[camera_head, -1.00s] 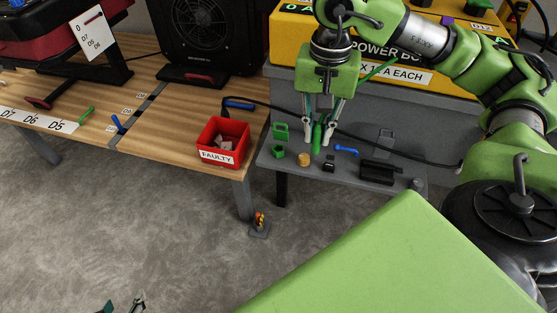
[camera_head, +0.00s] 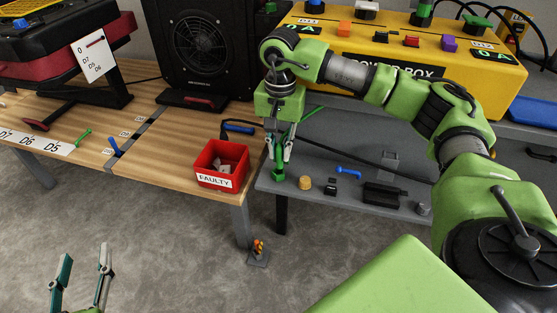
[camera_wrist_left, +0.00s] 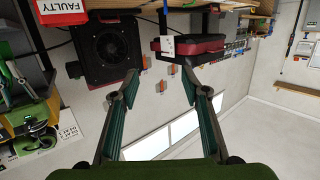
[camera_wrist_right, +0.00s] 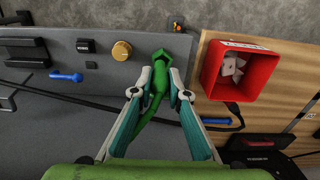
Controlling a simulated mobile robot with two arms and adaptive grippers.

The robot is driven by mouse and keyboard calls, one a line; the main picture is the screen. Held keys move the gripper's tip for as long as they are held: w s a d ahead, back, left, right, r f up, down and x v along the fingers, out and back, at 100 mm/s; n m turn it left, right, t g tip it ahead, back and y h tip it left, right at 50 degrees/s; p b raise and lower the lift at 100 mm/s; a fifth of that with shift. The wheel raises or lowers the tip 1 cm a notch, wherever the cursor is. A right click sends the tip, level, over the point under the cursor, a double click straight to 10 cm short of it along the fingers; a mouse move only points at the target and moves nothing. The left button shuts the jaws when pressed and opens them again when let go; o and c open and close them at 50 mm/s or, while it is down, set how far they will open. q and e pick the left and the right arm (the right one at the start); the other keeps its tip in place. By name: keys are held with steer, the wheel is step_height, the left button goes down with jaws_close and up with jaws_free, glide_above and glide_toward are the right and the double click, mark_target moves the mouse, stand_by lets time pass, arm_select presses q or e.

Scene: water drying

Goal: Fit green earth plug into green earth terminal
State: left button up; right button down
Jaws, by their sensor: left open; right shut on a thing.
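The green earth plug (camera_wrist_right: 157,84) with its green lead is held between the fingertips of my right gripper (camera_wrist_right: 147,92). In the head view, my right gripper (camera_head: 279,153) points down at the left end of the grey bench top, and the plug (camera_head: 278,172) is at its tips. A green fitting (camera_wrist_right: 162,57), apparently the earth terminal, lies at the plug's end in the right wrist view. It is partly hidden; whether the plug is in it cannot be told. My left gripper (camera_head: 82,268) is open and empty, above the floor.
The red FAULTY bin (camera_head: 220,165) stands on the wooden table close left of my right gripper. A yellow knob (camera_head: 305,183), a black part (camera_head: 331,187) and a blue plug (camera_head: 348,171) are to the right. The yellow power box (camera_head: 400,65) stands behind.

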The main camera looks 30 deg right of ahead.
mark_target(279, 159)
steer(key=shift+w+f, duration=0.2)
steer(key=shift+f, duration=0.05)
step_height(279, 159, down, 3)
steer(key=shift+r+b, duration=0.1)
steer(key=shift+b, duration=0.55)
arm_select(q)
step_height(279, 159, up, 7)
steer(key=d+t+h, duration=0.1)
steer(key=t, duration=0.2)
steer(key=shift+r+t, duration=0.2)
steer(key=shift+t, duration=0.2)
steer(key=shift+w+r, duration=0.1)
steer(key=shift+r, duration=0.05)
arm_select(e)
steer(key=shift+f, duration=0.25)
steer(key=c, duration=2)
jaws_free()
arm_select(q)
steer(key=shift+r, duration=0.15)
arm_select(e)
steer(key=shift+o, duration=0.2)
